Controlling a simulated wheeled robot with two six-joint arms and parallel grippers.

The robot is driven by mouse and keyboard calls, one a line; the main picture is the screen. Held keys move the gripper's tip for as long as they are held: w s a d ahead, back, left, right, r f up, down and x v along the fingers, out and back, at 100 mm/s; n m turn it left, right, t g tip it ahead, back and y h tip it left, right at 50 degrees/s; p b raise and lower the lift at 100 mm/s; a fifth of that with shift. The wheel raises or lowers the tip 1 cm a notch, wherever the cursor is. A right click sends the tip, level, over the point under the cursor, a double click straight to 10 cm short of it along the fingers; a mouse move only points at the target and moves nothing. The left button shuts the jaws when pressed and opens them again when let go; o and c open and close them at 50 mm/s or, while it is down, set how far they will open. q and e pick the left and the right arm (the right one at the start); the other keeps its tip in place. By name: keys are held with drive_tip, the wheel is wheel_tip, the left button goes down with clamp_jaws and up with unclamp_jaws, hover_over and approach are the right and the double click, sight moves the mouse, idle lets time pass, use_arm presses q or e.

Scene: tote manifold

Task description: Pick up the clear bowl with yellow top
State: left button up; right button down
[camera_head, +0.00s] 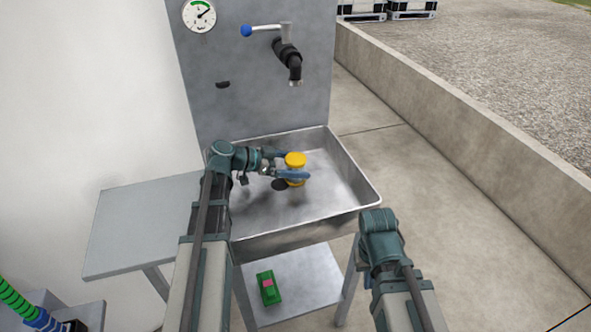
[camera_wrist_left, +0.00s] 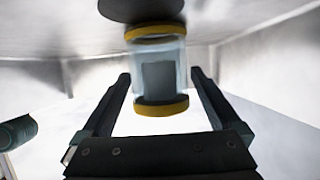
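The clear bowl with yellow top (camera_head: 295,160) stands in the metal sink, with a yellow band at its top and another at its base. In the left wrist view the clear bowl (camera_wrist_left: 160,106) shows as a clear cylinder between two yellow bands. My left gripper (camera_head: 298,165) reaches into the sink with one finger on each side of the bowl. In the left wrist view the left gripper (camera_wrist_left: 160,74) is open, with narrow gaps between its fingers and the bowl. My right arm comes in at the lower right; its gripper is not visible.
The sink (camera_head: 330,215) has raised walls around the bowl, and a dark round drain (camera_head: 279,184) lies beside it. A black tap (camera_head: 290,62) hangs above from the back panel. A bare grey side table (camera_head: 140,225) stands left. A green object (camera_head: 268,288) lies on the lower shelf.

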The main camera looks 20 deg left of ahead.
use_arm(q)
drive_tip(key=c, duration=1.4)
drive_tip(key=shift+r, duration=0.15)
wheel_tip(320, 180, up, 10)
drive_tip(key=p, duration=1)
